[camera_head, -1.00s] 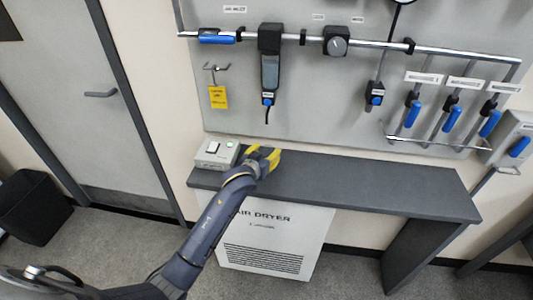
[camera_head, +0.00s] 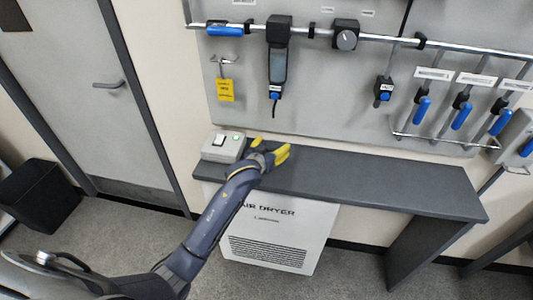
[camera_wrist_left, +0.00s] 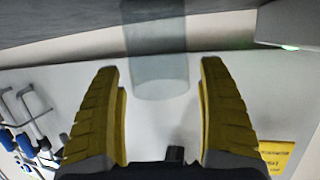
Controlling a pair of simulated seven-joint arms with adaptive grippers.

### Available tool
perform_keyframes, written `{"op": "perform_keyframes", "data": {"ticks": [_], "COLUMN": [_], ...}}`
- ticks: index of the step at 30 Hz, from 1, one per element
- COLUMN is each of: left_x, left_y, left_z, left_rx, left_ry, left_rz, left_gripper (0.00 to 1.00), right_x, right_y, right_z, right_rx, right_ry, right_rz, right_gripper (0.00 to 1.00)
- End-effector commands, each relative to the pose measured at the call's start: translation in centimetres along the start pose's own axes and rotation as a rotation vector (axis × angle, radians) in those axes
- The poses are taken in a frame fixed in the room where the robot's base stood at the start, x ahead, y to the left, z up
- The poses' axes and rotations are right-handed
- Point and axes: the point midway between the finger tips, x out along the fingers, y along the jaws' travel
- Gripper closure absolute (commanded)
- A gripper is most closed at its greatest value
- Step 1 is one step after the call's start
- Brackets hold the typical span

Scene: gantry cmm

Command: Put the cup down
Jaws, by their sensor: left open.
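A clear, faintly bluish cup (camera_wrist_left: 158,50) shows in the left wrist view, which is upside down. It stands against the dark grey shelf (camera_head: 400,187), which also shows along the top of the wrist view (camera_wrist_left: 60,20). My left gripper (camera_head: 281,154) is over the left part of the shelf in the head view. In the wrist view its yellow fingers (camera_wrist_left: 160,72) are spread wide, with the cup between and beyond the tips and a gap on each side. I cannot make out the cup in the head view. My right gripper is not in view.
A light grey switch box (camera_head: 223,147) sits on the shelf just left of the gripper. The shelf to the right is clear. Above it, a wall panel carries a rail (camera_head: 375,38) with hanging tools and a yellow tag (camera_head: 226,90). An air dryer unit (camera_head: 275,238) is below.

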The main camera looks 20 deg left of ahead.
Motion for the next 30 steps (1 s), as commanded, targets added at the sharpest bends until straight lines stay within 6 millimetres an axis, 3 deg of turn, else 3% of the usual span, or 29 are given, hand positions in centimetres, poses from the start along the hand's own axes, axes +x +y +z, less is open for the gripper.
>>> {"op": "perform_keyframes", "data": {"ticks": [18,30], "left_x": [-9.7,-11.7], "left_y": [0.0,0.0], "left_z": [0.2,0.1], "left_rx": [0.0,0.0], "left_ry": [-0.003,-0.002], "left_rz": [-0.001,0.0], "left_gripper": [0.24,0.24], "right_x": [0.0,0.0], "right_y": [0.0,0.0], "right_z": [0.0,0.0], "right_rx": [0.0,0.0], "right_ry": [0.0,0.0], "right_rz": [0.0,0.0], "right_gripper": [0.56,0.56]}}
